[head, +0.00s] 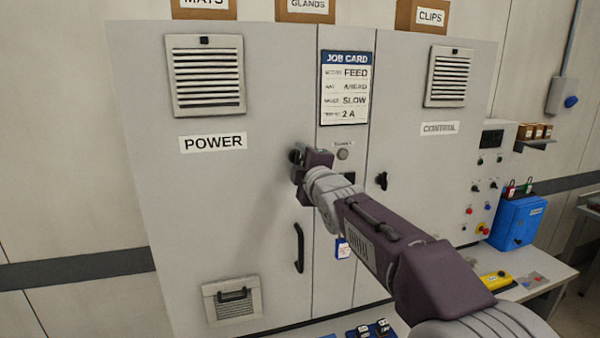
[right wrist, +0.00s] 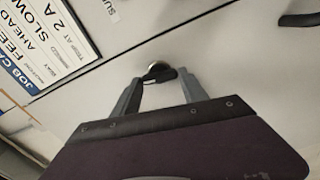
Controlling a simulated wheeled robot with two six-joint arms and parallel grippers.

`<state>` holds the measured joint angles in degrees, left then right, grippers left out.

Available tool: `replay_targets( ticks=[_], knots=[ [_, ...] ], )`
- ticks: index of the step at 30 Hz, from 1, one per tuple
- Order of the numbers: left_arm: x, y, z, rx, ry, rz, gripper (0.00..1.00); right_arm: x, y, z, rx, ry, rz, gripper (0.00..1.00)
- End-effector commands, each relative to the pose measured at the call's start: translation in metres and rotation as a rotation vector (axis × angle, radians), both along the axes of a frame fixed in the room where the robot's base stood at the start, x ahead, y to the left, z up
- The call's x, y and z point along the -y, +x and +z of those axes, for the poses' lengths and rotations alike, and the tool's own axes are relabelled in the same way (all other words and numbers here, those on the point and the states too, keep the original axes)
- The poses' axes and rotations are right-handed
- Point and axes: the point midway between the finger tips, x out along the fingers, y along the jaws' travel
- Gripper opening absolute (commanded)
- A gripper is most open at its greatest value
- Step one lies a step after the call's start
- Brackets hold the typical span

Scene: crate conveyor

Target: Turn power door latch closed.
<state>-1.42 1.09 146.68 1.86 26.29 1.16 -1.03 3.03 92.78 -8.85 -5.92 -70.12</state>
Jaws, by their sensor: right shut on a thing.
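The power door (head: 185,200) is a grey cabinet door under the POWER label, and it looks closed. Its latch is a small black knob (head: 295,154) near the door's right edge, partly hidden by my right gripper (head: 302,163). In the right wrist view the black latch (right wrist: 158,73) on its round base sits between the fingertips of my right gripper (right wrist: 160,80), which is shut on it. The exact turn of the latch is hard to tell. My left gripper is not in view.
A black door handle (head: 299,248) is below the latch. A job card (head: 344,88) hangs on the middle panel. The control door's black latch (head: 382,180) is to the right of my gripper. A blue box (head: 517,220) and a yellow item (head: 497,280) are at the right.

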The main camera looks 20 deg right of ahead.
Motion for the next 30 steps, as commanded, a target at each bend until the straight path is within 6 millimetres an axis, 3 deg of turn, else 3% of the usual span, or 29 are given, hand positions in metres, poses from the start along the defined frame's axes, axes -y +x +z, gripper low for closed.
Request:
replay_targets(
  ticks=[12, 29, 30],
  knots=[
    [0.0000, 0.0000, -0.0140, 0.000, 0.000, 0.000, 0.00, -0.0001, 0.0003, -0.0017, 0.005, -0.171, 0.000, 0.10],
    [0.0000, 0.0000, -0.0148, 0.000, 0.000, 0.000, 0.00, -0.0002, 0.0003, -0.0011, 0.006, -0.194, 0.000, 0.10],
    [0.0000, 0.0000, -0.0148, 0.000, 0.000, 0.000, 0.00, -0.0002, 0.0003, -0.0011, 0.006, -0.194, 0.000, 0.62]
  ],
)
